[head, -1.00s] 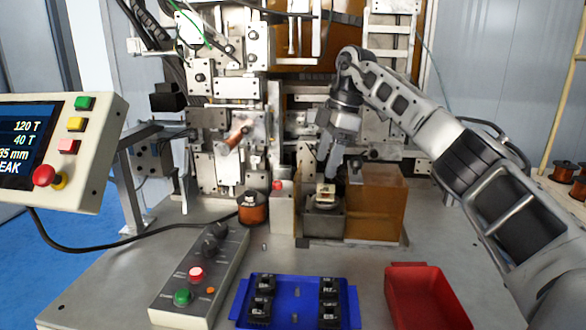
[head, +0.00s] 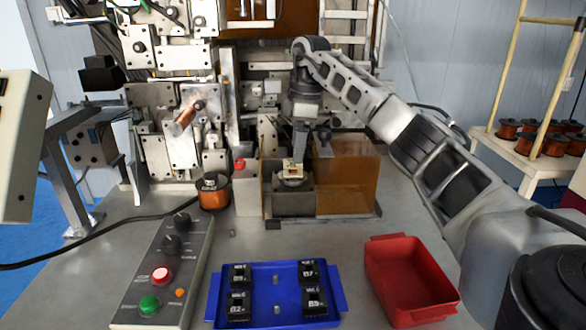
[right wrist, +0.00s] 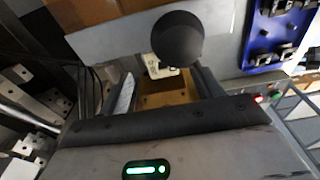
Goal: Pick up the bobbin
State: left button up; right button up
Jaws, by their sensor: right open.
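The bobbin (head: 292,166) is a small cream piece with a reddish-brown middle. It sits on top of the grey holder block (head: 292,198) in front of the winding machine. My right gripper (head: 299,155) points down at the bobbin from above and behind. In the right wrist view the bobbin (right wrist: 158,66) shows between the two spread fingers of the gripper (right wrist: 166,88). A dark round knob (right wrist: 178,38) partly hides it there. The gripper is open, and I cannot tell whether a finger touches the bobbin. My left gripper is not in view.
An amber see-through guard (head: 346,185) stands right beside the holder. A copper wire spool (head: 213,192) stands to the left. In front are a control box (head: 165,262), a blue tray (head: 262,270) with several black labelled parts, and an empty red bin (head: 409,280).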

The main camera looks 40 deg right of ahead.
aim_at(293, 169)
jog(key=f, duration=0.3)
jog(key=shift+w+a+f+p, duration=0.15)
jog(key=shift+a+f+p, duration=0.2)
jog(key=shift+f, duration=0.05)
jog(key=shift+a+f, duration=0.1)
jog(key=shift+f, duration=0.35)
jog(key=c, duration=1)
jog(key=shift+c, duration=0.2)
